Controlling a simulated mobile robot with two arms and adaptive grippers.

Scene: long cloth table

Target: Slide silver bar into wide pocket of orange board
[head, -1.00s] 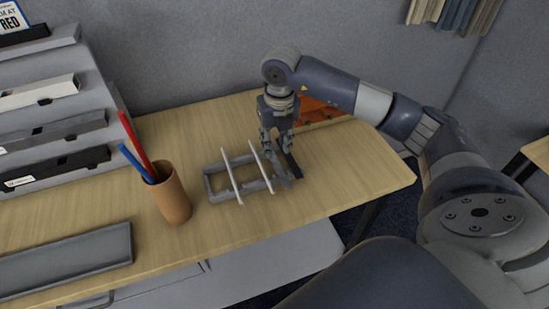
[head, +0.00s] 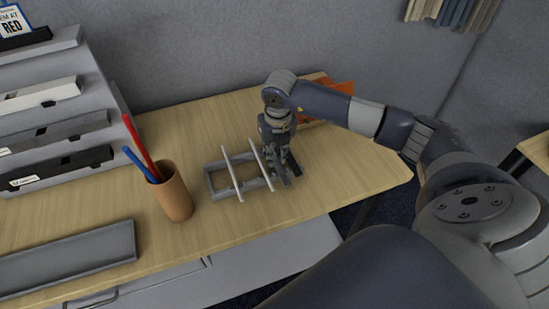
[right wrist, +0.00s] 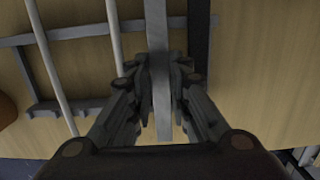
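The silver bar (right wrist: 158,35) lies between my right gripper's fingers, its near end showing past them in the right wrist view. My right gripper (right wrist: 162,90) has a finger against each side of the bar, low at the right part of a grey rack. In the head view my right gripper (head: 285,178) hides most of the bar. The orange board (head: 341,88) is behind my right arm near the table's back edge, partly covered by it, so its pockets cannot be made out. My left gripper is out of view.
Two pale rods (head: 231,172) lie across the grey rack (head: 222,194). A dark bar (right wrist: 198,40) is right of the silver bar. A pen cup (head: 174,196) stands left of the rack; a grey tray (head: 70,259) is at front left. The table (head: 350,165) right of the rack is clear.

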